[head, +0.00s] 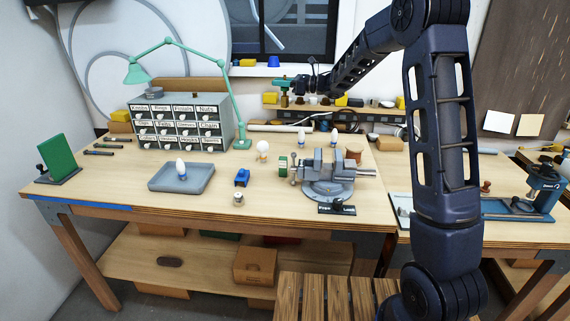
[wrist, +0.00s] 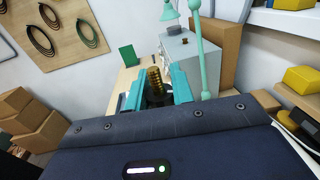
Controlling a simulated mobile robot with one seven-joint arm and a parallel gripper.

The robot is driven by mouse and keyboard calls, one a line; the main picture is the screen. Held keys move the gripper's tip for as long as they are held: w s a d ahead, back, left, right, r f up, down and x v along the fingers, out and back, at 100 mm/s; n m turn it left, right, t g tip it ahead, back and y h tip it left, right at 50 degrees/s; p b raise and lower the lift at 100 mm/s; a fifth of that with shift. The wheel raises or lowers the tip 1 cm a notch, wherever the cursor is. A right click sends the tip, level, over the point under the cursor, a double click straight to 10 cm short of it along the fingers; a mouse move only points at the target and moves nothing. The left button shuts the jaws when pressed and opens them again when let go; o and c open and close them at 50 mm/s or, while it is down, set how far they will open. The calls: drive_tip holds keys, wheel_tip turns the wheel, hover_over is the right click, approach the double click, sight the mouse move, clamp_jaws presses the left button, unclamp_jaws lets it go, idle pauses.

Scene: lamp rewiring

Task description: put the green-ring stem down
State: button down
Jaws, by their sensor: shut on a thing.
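My gripper (head: 284,86) is raised in the head view, above the back of the bench and in front of the wall under the window. Its teal jaws are shut on a stem, whose small brass part (head: 284,101) hangs below them. In the wrist view the stem is a ridged brass piece (wrist: 154,80) between the teal jaws (wrist: 156,92). No green ring can be made out on it. The stem is clear of the bench top (head: 120,200).
A grey vise (head: 335,180) stands at the bench's middle right. A tray (head: 165,184) holds a white bulb. A blue part (head: 242,177), a round bulb (head: 263,148) and a drawer cabinet (head: 215,130) with a green lamp (head: 240,115) stand nearby. The front left bench is clear.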

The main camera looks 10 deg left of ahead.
wheel_tip(320, 180, down, 26)
drive_tip(key=shift+r, duration=0.15)
idle(0.6)
drive_tip(key=c, duration=1.2)
unclamp_jaws()
